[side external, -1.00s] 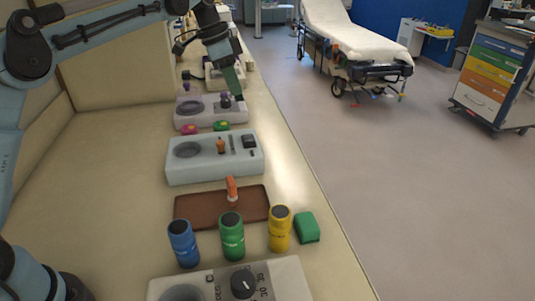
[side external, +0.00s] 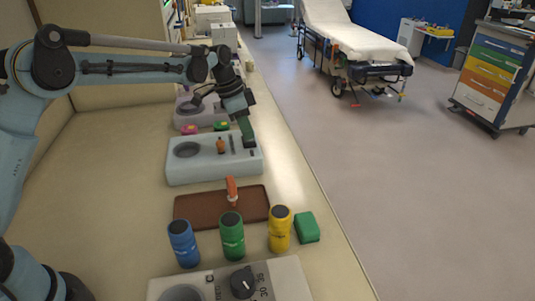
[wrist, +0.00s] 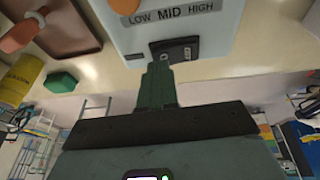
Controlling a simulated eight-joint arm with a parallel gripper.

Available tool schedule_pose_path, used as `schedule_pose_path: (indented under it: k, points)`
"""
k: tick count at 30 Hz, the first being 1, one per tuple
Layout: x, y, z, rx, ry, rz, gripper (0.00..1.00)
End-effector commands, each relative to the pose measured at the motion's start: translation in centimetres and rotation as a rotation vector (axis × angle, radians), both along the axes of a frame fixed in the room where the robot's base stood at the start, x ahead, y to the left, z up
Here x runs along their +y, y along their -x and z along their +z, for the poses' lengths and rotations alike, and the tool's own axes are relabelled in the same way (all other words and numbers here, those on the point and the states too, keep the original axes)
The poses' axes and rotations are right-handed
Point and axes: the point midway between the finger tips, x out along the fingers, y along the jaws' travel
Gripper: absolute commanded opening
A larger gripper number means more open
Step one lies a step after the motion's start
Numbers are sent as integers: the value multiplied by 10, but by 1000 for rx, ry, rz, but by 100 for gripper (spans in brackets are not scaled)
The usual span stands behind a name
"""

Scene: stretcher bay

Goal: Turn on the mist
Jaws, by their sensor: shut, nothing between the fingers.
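The pale grey-blue unit (side external: 195,170) has a round dark dish, an orange knob (side external: 220,146) and a slot on its top. A black rocker switch (wrist: 176,50) sits near its edge in the wrist view, beside a LOW MID HIGH label (wrist: 168,12). My gripper (side external: 249,142) points down at the unit's right end, over the switch, and hides most of it in the side view. In the wrist view my green fingers (wrist: 157,72) are closed together, with tips at the switch's edge. I cannot tell whether they touch it or which way it is tipped.
A brown tray (side external: 190,208) with an orange-handled item (side external: 232,190) lies in front. Blue (side external: 183,244), green (side external: 232,236) and yellow (side external: 279,229) bottles and a green block (side external: 307,227) stand nearer. Another dial unit (side external: 285,277) is closest. A similar unit (side external: 183,115) stands behind.

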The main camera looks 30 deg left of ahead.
Motion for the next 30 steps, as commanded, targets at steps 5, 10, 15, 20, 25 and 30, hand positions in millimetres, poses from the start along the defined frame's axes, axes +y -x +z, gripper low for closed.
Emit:
schedule_pose_path:
  k: [5, 10, 15, 20, 25, 30]
  points:
    - [0, 0, 0, 0, 0, 0, 0]
    - [-2, 1, -4, -27, -28, -1, 0]
    - [-4, 3, -9, -81, -83, 1, 0]
    - [-3, 3, -9, -79, -81, 1, 0]
    - [-2, 1, -8, -80, -80, 1, 0]
    - [3, -4, -6, -80, -80, 2, 0]
